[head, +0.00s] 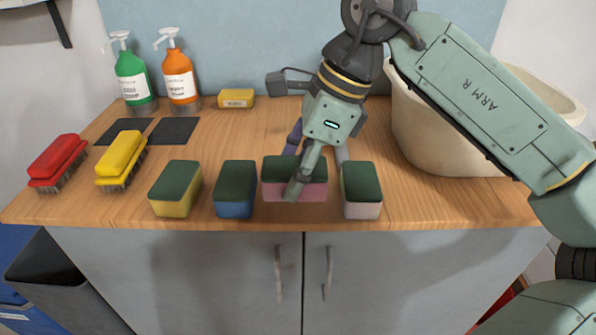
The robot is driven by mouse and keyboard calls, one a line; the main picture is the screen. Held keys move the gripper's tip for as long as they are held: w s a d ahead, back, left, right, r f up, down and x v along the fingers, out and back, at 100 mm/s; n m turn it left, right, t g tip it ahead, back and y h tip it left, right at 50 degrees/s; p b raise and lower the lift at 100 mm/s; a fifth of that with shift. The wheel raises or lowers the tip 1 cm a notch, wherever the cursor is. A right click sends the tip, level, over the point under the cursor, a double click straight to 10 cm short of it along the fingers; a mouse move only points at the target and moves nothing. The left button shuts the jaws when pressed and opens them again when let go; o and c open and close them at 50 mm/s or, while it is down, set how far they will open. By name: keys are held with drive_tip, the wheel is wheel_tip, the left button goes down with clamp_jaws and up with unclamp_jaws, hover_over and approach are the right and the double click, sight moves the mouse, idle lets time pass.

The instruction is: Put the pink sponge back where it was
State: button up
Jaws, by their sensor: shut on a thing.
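The pink sponge (314,189), with a dark green scouring top, is near the front of the wooden counter, third from left in a row of sponges. My gripper (297,178) comes down over it from behind and is shut on it; one finger crosses its top and front face. Its lower edge sits slightly higher in the picture than those of its neighbours; I cannot tell whether it touches the counter. A blue sponge (234,208) is on its left, and a pale pinkish sponge (362,210) is close on its right.
A yellow sponge (171,207) ends the row at left. Red (52,165) and yellow (120,160) brushes lie farther left. Green (131,75) and orange (178,78) pump bottles, dark pads (171,131) and a yellow bar (236,98) are behind. A cream basin (440,140) stands right.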

drive_tip(key=shift+w+d, duration=0.15)
drive_tip(key=shift+w, duration=0.5)
drive_tip(key=f, duration=0.1)
drive_tip(key=f+p, duration=0.1)
drive_tip(key=f, duration=0.1)
drive_tip(key=shift+w+d, duration=0.1)
drive_tip(key=shift+w, duration=0.3)
drive_tip(key=shift+f, duration=0.4)
drive_tip(key=shift+f, duration=0.15)
drive_tip(key=o, duration=1)
